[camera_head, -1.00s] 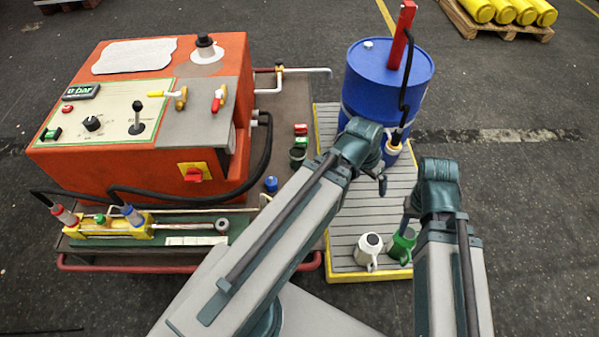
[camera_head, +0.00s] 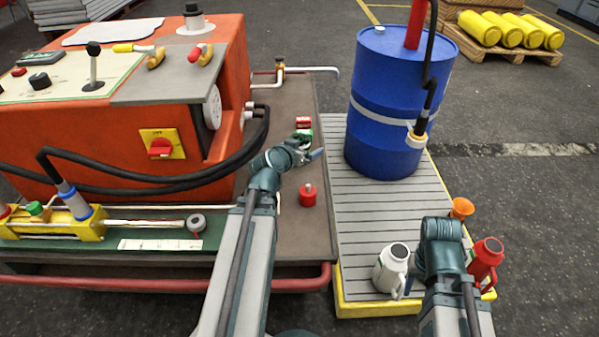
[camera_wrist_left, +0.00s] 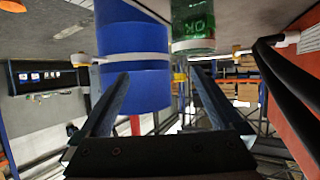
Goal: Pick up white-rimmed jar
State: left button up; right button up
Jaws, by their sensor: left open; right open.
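A green jar (camera_wrist_left: 193,22) with a pale rim and "OK" lettering shows upside down at the top of the left wrist view, beyond the finger on the right. In the head view a green object (camera_head: 304,133) sits on the cart just behind my left gripper (camera_head: 316,154); I cannot tell if it is the same jar, as the gripper covers that spot. My left gripper is open and also shows in the left wrist view (camera_wrist_left: 158,80) with nothing between its fingers. My right arm stands at the lower right, its gripper hidden behind its own wrist.
A red object (camera_head: 303,122) is behind the green one, and a red-capped piece (camera_head: 308,196) is in front. A blue drum (camera_head: 392,105) stands on the slatted pallet (camera_head: 350,215). A white jug (camera_head: 391,270), a red jug (camera_head: 486,260) and an orange funnel (camera_head: 461,207) surround my right arm.

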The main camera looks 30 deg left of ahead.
aim_at(303, 137)
pick_arm(q)
jog(key=shift+n+t+y, duration=0.4)
jog(key=shift+n+y, duration=0.1)
jog(key=shift+y, duration=0.3)
jog(key=w+a+f+b, duration=0.4)
jog(key=w+a, duration=0.1)
jog(key=shift+w+a+f, duration=0.2)
jog(key=shift+a+f, duration=0.05)
jog(key=shift+a, duration=0.05)
jog(key=shift+w+a+b, duration=0.1)
jog(key=shift+w+b, duration=0.25)
jog(key=shift+w, duration=0.2)
jog(key=b+x, duration=0.1)
jog(key=x, duration=0.3)
jog(key=shift+w+a, duration=0.15)
jog(key=shift+w, duration=0.05)
jog(key=shift+r, duration=0.1)
jog(key=c, duration=1.2)
jog(key=shift+c, duration=0.2)
pick_arm(e)
notch_tip(303, 137, down, 7)
jog(key=shift+f, duration=0.15)
pick_arm(q)
notch_tip(303, 137, up, 10)
jog(key=p, duration=1)
pick_arm(e)
notch_tip(303, 137, up, 10)
